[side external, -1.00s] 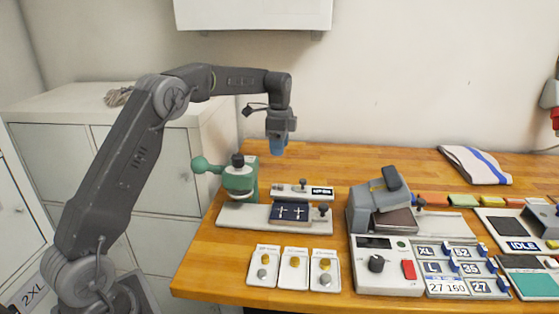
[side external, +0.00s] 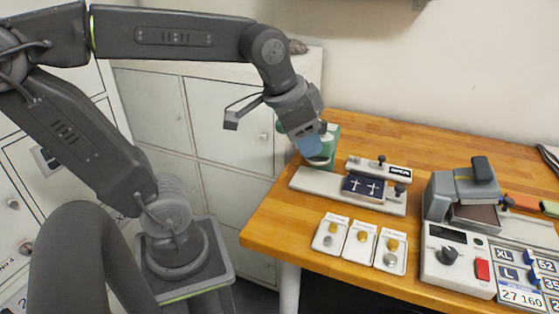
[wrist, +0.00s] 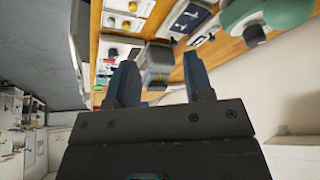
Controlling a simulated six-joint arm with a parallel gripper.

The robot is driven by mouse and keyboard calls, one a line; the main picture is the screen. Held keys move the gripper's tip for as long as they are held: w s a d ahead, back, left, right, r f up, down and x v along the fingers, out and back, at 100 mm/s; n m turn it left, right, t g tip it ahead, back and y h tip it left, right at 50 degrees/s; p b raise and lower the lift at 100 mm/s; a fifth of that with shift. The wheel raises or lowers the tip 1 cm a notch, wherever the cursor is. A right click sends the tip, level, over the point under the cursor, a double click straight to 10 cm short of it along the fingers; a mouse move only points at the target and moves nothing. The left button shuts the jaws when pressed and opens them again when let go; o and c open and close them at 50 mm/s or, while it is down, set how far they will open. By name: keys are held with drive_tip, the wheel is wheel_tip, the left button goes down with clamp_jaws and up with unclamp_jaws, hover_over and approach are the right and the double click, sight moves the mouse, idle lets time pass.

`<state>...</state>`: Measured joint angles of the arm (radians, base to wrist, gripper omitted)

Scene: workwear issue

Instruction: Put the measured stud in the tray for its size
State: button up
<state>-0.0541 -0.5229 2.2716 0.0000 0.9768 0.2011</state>
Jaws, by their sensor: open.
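My gripper (side external: 311,146) is in the air near the green press in the side view; its blue fingertips overlap the press in the picture. In the wrist view the fingers of my gripper (wrist: 160,78) stand apart with no stud visible between them. Three small white trays lie side by side at the bench front: left (side external: 320,244), middle (side external: 351,253) and right (side external: 379,263). Each shows a gold piece and a grey round piece. Behind them is a pale base with a dark blue block (side external: 364,188) bearing two silvery cross shapes. I cannot tell which stud is measured.
The green press (side external: 325,150) stands at the back left of the pale base (side external: 322,183). A grey control box (side external: 455,265) with a red button and a grey clamp-like device (side external: 463,190) are right of the trays. Open wooden bench (side external: 375,135) shows behind.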

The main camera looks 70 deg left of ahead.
drive_tip(key=shift+o, duration=0.6)
drive_tip(key=s+d+f+n, duration=0.1)
drive_tip(key=s+f, duration=0.2)
drive_tip(key=s, duration=0.2)
drive_tip(key=shift+s+d+f+n+t, duration=0.2)
drive_tip(key=shift+n+t, duration=0.1)
drive_tip(key=shift+t, duration=0.1)
drive_tip(key=shift+w+r, duration=0.15)
drive_tip(key=w+a+r+m+g, duration=0.1)
drive_tip(key=w+a+r, duration=0.1)
drive_tip(key=w, duration=0.4)
drive_tip(key=w+a+r+m+g, duration=0.1)
drive_tip(key=w+a+r+m, duration=0.15)
drive_tip(key=w, duration=0.35)
drive_tip(key=m+g, duration=0.4)
drive_tip(key=m, duration=0.2)
hover_over(358, 158)
drive_tip(key=shift+n, duration=0.25)
wheel_tip(358, 158, down, 17)
drive_tip(key=shift+f, duration=0.15)
drive_tip(key=shift+d+f, duration=0.1)
drive_tip(key=shift+f, duration=2.85)
